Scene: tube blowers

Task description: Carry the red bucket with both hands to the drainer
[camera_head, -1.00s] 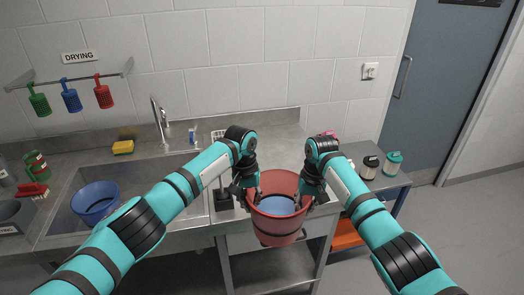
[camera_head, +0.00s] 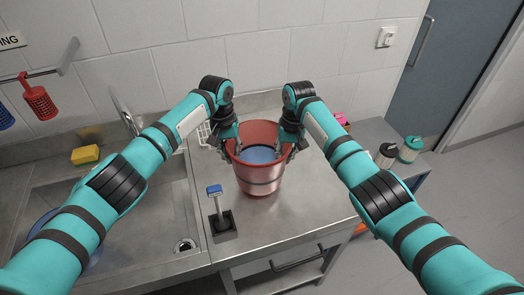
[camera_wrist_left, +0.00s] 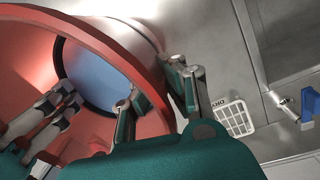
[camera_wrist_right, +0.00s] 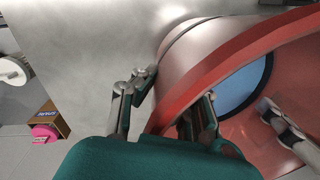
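The red bucket (camera_head: 262,178) is upright over the steel counter (camera_head: 310,215); I cannot tell whether its base touches. A blue round surface (camera_head: 258,154) shows inside it. My left gripper (camera_head: 231,146) straddles the bucket's left rim, one finger inside and one outside, as the left wrist view (camera_wrist_left: 152,100) shows. My right gripper (camera_head: 291,146) grips the right rim the same way, seen in the right wrist view (camera_wrist_right: 168,100). A small white slotted drainer (camera_wrist_left: 233,117) with a partly readable label is beside the bucket, partly hidden behind my left arm in the head view.
The sink (camera_head: 150,225) with a yellow sponge (camera_head: 85,154) lies left. Jars (camera_head: 410,149) stand on a lower right surface. The counter right of the bucket is clear.

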